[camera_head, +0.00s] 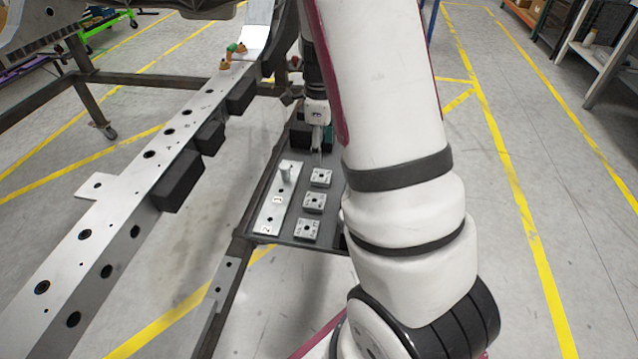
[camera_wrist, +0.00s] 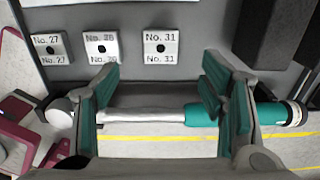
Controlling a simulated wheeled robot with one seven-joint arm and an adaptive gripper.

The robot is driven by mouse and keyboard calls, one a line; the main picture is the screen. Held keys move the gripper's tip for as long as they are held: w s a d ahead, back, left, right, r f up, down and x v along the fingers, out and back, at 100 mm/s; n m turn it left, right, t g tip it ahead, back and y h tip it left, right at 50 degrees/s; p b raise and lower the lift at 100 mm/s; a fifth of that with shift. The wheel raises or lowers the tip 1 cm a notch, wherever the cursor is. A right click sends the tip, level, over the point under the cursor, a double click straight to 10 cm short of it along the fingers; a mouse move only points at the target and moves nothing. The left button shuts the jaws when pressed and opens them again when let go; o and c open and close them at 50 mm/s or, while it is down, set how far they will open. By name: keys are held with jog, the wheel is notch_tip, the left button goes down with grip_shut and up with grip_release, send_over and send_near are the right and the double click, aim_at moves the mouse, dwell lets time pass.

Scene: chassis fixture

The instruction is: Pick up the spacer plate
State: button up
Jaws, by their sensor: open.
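Three square metal plates, each with a central hole and a number label, sit in a row on a dark grey tray (camera_head: 278,240). In the head view they are the far plate (camera_head: 321,177), middle plate (camera_head: 314,202) and near plate (camera_head: 306,229). In the wrist view they read No. 27 (camera_wrist: 47,50), apparently No. 28 (camera_wrist: 101,47), and No. 31 (camera_wrist: 161,47). The frames do not show which one is the spacer plate. My gripper (camera_head: 317,143) is beyond the far plate, open and pointing down. In the wrist view its fingers (camera_wrist: 160,108) are apart, with no plate between them.
A green-handled tool with a silver shaft (camera_wrist: 155,115) crosses the view between and behind my fingers. A pale strip with numbers and an upright peg (camera_head: 272,210) lies left of the plates. Black blocks stand by the tray's far end. A long metal rail (camera_head: 120,215) runs further left.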

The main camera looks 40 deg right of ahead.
aim_at(322, 176)
jog(key=shift+s+d+f+b, duration=0.1)
jog(key=shift+f+b, duration=1)
jog(key=shift+f, duration=1.1)
jog(key=shift+d+f+b, duration=0.1)
jog(key=shift+f+b, duration=0.95)
jog(key=shift+f, duration=1.1)
jog(key=shift+r, duration=0.1)
grip_shut()
